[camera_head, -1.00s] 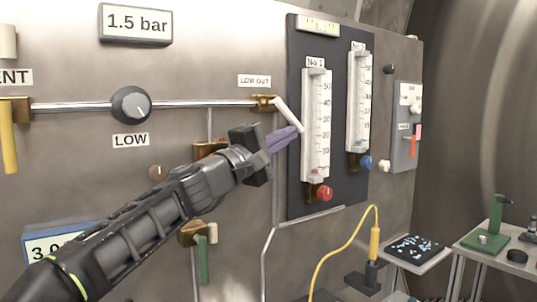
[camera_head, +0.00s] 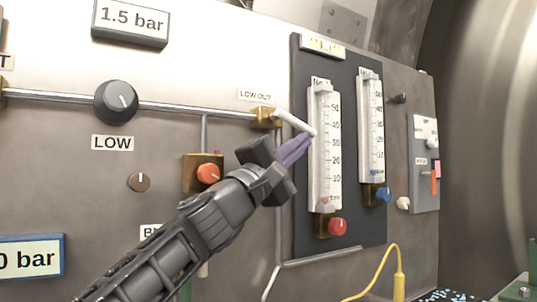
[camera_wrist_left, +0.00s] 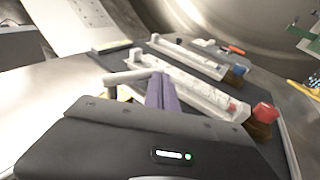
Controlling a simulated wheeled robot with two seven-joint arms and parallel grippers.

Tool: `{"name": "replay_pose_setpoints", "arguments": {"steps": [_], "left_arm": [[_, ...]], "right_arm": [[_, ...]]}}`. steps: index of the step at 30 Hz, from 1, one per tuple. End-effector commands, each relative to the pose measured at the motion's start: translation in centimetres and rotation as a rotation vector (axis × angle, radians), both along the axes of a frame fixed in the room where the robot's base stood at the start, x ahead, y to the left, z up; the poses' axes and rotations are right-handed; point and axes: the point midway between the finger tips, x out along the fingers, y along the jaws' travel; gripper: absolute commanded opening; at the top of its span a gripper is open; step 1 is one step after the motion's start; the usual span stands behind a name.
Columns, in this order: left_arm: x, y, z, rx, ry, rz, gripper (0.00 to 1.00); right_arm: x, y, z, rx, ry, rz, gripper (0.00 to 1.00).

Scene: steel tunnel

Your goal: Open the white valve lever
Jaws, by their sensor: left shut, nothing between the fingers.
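The white valve lever (camera_head: 294,122) sits on a brass valve body (camera_head: 264,117) at the right end of the pipe, under the "LOW OUT" label (camera_head: 257,95). It slants down to the right, its free end close to the No 1 gauge. My left gripper (camera_head: 302,144) is shut and empty, its purple fingers just below the lever's free end. In the left wrist view the lever (camera_wrist_left: 130,77) crosses just beyond the closed fingers (camera_wrist_left: 161,93); they look touching or nearly so. My right gripper is not in view.
The No 1 gauge (camera_head: 325,150) with its red knob (camera_head: 338,227) stands just right of the fingertips. The No 2 gauge (camera_head: 371,125) is beyond it. An orange knob (camera_head: 208,173) is left of my gripper. A yellow cable (camera_head: 399,285) rises at lower right.

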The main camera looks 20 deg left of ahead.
Motion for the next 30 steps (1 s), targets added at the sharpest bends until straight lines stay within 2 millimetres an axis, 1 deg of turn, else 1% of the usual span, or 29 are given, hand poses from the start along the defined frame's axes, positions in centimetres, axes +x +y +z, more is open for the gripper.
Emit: {"name": "replay_pose_setpoints", "arguments": {"steps": [1,5,15,30], "left_arm": [[-0.1,-0.2,-0.1,0.001,-0.002,0.0,0.0],[-0.3,-0.5,0.3,0.0,0.0,-0.001,0.0],[0.4,-1.1,1.6,0.0,0.001,0.0,0.0],[0.7,-1.3,1.8,0.001,0.002,0.0,0.0]], "right_arm": [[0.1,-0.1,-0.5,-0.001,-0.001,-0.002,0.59],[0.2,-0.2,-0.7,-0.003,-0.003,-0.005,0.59],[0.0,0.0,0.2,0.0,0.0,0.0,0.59],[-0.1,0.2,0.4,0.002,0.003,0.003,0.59]]}}
